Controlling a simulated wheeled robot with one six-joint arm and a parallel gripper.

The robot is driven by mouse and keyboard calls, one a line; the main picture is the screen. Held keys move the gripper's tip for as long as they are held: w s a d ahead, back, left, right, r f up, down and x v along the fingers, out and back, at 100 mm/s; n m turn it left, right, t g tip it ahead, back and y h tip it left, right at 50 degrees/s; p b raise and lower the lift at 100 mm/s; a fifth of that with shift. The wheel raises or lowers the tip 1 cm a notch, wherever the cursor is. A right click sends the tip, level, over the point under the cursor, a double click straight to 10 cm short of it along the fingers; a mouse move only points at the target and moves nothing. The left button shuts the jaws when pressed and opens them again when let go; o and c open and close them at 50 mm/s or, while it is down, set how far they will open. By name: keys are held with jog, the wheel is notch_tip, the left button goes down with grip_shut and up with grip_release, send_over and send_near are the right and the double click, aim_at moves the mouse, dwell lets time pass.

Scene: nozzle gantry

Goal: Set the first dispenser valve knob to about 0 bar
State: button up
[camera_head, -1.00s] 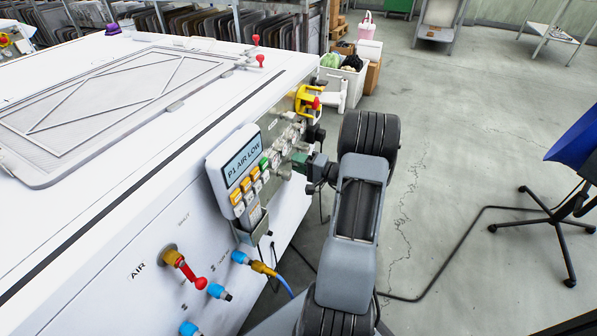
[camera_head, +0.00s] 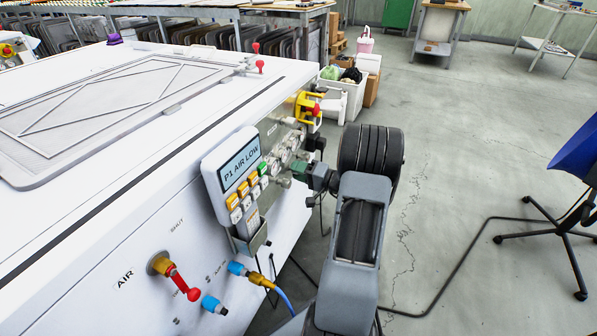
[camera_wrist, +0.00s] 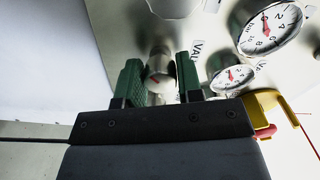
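In the wrist view a silver valve knob (camera_wrist: 160,73) with a red mark stands on the metal panel, between my gripper's green fingers. My gripper (camera_wrist: 157,66) is open, one finger on each side of the knob; I cannot tell whether either finger touches it. In the head view my gripper (camera_head: 297,169) is at the panel, just right of the display, and the knob is too small to make out. A large gauge (camera_wrist: 270,28) and a smaller gauge (camera_wrist: 231,77), both with red needles, are right of the fingers in the wrist view. Their exact readings are unclear.
A display (camera_head: 240,165) reads "P1 AIR LOW" above several coloured buttons. A yellow bracket with a red knob (camera_head: 315,109) is beyond my gripper. A red-handled AIR valve (camera_head: 178,276) and blue fittings are nearer. The floor to the right is open up to a blue chair (camera_head: 575,150).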

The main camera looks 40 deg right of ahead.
jog(key=o, duration=0.4)
jog(key=shift+d, duration=0.1)
jog(key=p+v, duration=0.2)
jog(key=v, duration=1.1)
jog(key=shift+s+d+p, duration=0.15)
jog(key=shift+s+p, duration=0.2)
jog(key=shift+p, duration=0.05)
